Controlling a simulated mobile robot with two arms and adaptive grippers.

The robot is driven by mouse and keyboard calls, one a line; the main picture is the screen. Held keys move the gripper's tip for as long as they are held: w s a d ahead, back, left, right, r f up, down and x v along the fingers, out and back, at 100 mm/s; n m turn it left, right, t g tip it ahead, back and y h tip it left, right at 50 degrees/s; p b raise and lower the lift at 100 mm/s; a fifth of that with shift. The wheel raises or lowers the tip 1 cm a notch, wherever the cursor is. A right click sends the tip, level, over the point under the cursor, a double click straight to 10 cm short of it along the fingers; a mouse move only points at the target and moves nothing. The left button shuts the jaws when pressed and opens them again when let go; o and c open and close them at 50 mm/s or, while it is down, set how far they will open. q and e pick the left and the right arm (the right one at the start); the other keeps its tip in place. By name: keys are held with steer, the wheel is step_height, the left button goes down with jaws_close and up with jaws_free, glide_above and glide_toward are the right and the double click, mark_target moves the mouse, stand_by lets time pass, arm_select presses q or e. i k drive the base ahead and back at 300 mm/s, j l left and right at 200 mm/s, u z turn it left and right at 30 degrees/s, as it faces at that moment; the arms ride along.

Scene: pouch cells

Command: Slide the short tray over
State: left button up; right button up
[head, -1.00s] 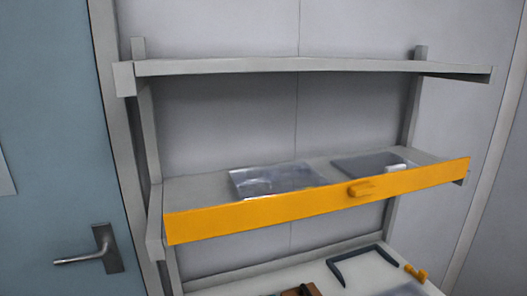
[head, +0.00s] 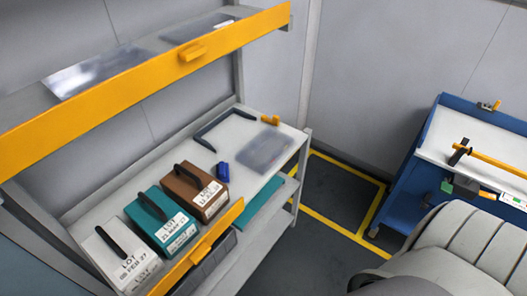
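Several flat clear trays lie on the shelf rack. One (head: 264,150) lies on the white lower shelf, right of the boxes. A silvery one (head: 97,70) and a greyer one (head: 200,27) lie on the upper shelf behind a yellow front bar (head: 140,83). I cannot tell which is the short tray. Neither of my grippers is in view.
White (head: 110,262), teal (head: 160,222) and brown (head: 200,190) lot boxes with handles, a small blue item (head: 222,170) and a dark U-shaped frame (head: 215,125) share the lower shelf (head: 245,180). A blue cart (head: 405,190) stands right, beyond yellow-lined floor (head: 335,190).

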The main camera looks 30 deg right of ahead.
mark_target(261, 153)
steer(key=l+u, duration=0.2)
steer(key=l, duration=0.2)
steer(key=k+l+u, duration=0.2)
steer(key=l, duration=0.25)
steer(key=l+u, duration=0.15)
steer(key=l, duration=0.25)
steer(key=k+l+u, duration=0.2)
steer(key=l, duration=0.2)
steer(key=i, duration=0.1)
